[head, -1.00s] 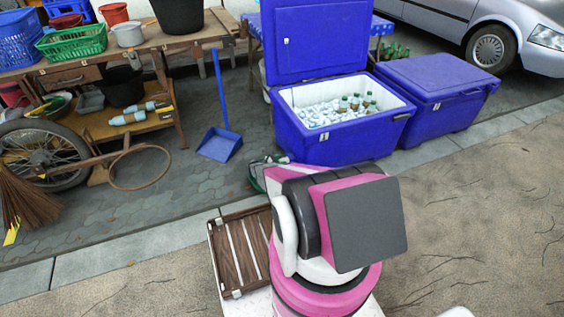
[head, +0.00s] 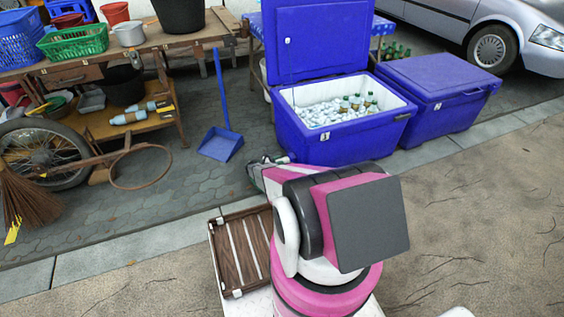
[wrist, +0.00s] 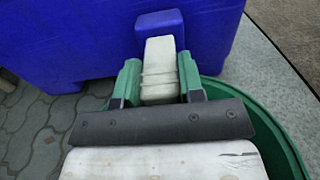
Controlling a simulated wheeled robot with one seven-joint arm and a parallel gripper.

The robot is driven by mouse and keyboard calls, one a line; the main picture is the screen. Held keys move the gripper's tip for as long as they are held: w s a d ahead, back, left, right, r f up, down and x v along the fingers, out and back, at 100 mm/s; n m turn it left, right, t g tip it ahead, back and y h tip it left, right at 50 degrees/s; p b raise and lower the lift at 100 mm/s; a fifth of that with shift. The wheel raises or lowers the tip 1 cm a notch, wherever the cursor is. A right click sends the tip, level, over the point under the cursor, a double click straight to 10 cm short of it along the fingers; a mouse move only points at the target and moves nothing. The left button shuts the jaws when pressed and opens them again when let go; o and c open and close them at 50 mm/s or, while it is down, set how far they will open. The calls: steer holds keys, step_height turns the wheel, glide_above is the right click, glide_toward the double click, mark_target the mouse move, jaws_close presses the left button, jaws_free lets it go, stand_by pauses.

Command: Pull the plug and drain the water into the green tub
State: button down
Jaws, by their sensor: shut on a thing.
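The open blue cooler (head: 340,138) holds pale ice and several bottles, with its lid up. In the wrist view, its blue wall (wrist: 70,45) fills the top, with a blue boss (wrist: 160,25) low on it. My gripper (wrist: 160,82) has green fingers shut on the pale grey plug (wrist: 158,62), directly in front of the boss. I cannot tell whether the plug is still seated. The green tub (wrist: 285,148) shows as a curved rim below and to the right of the gripper. In the head view, my arm hides the plug and most of the tub.
A second blue cooler (head: 440,90), closed, stands to the right. A blue dustpan (head: 220,143) lies on the paving to the left. A wooden workbench (head: 120,50) with baskets and a cart wheel (head: 45,155) are further left. The pavement at right is clear.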

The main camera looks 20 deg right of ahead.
steer(key=c, duration=0.7)
jaws_free()
steer(key=shift+a, duration=0.2)
steer(key=a, duration=1)
steer(key=shift+s+a, duration=0.2)
steer(key=shift+a, duration=0.2)
